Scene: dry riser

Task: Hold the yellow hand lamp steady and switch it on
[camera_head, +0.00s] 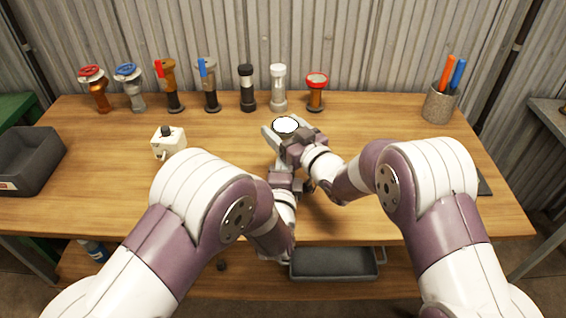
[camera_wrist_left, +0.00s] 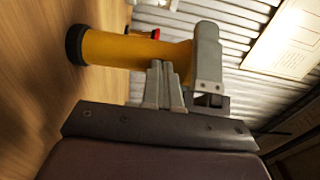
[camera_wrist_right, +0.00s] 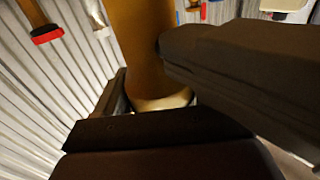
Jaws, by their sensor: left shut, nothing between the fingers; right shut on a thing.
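I cannot tell whether the base touches the table. A bright white round face (camera_head: 285,124), apparently its top, shows between my right gripper's fingers. My right gripper (camera_head: 287,136) is shut on the lamp; its dark fingers flank the yellow body (camera_wrist_right: 140,45) in the right wrist view. My left gripper (camera_wrist_left: 163,72) is shut and empty, its fingertips close beside the lamp body; contact is unclear. My arms hide most of the lamp from the head view.
Several valves or fittings (camera_head: 172,90) stand in a row along the back. A white box (camera_head: 169,143) sits left of centre, a dark grey bin (camera_head: 28,160) at far left. A pen cup (camera_head: 438,105) stands at back right. A grey tray (camera_head: 333,263) lies below the front edge.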

